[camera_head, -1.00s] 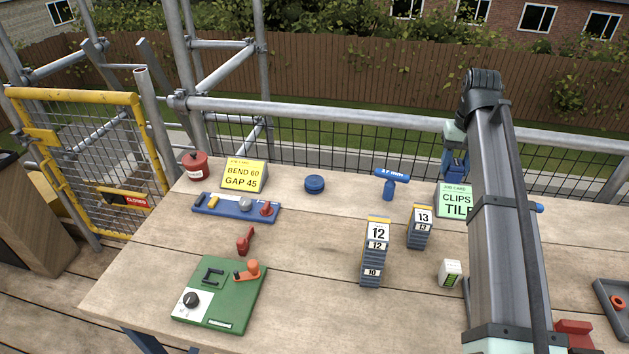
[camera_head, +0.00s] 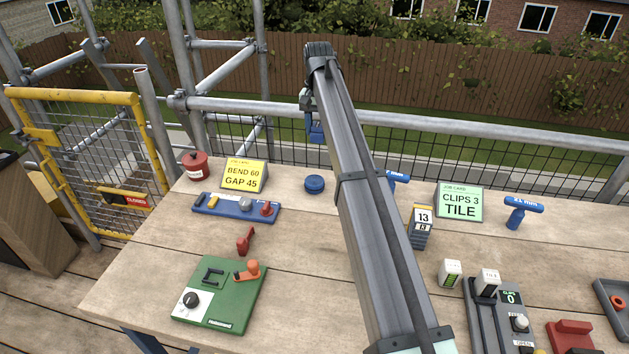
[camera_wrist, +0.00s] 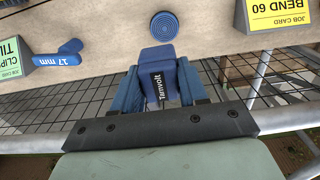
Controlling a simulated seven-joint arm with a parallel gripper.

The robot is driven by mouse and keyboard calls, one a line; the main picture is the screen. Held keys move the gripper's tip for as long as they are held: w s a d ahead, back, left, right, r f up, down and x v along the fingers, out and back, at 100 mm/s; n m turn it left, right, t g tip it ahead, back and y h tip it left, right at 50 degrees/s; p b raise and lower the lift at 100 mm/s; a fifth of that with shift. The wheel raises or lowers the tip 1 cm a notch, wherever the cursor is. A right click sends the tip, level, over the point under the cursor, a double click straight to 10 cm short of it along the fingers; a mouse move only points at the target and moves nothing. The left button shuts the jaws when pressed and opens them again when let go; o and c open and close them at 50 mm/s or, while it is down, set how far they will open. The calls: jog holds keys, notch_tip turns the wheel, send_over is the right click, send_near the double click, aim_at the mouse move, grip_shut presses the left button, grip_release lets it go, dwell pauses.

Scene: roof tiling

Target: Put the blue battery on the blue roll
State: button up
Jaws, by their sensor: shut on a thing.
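The blue battery (camera_wrist: 157,58), marked "Tamvolt", is between the two blue fingers of my gripper (camera_wrist: 158,88) in the wrist view. My gripper is shut on it. In the head view my gripper (camera_head: 316,128) is raised behind the blue roll, mostly edge-on; battery and fingers there cannot be told apart. The blue roll (camera_head: 315,184) is a low round blue piece on the table, below the gripper in the picture. It also shows in the wrist view (camera_wrist: 164,27), just beyond the battery's end, with a gap between them. Its top is bare.
A yellow job card (camera_head: 243,175) and a blue tool rack (camera_head: 236,207) stand left of the roll. A blue T-shaped 17 mm gauge (camera_wrist: 58,54) stands on the roll's other side. A scaffold rail (camera_head: 420,121) and mesh run behind the table. Table around the roll is clear.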

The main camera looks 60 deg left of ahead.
aim_at(314, 135)
jog(key=f, duration=0.4)
jog(key=shift+s+a, duration=0.4)
jog(key=shift+f, duration=5.5)
jog(key=shift+f, duration=0.2)
jog(key=o, duration=1.2)
notch_tip(314, 135, up, 12)
jog(key=shift+r, duration=0.2)
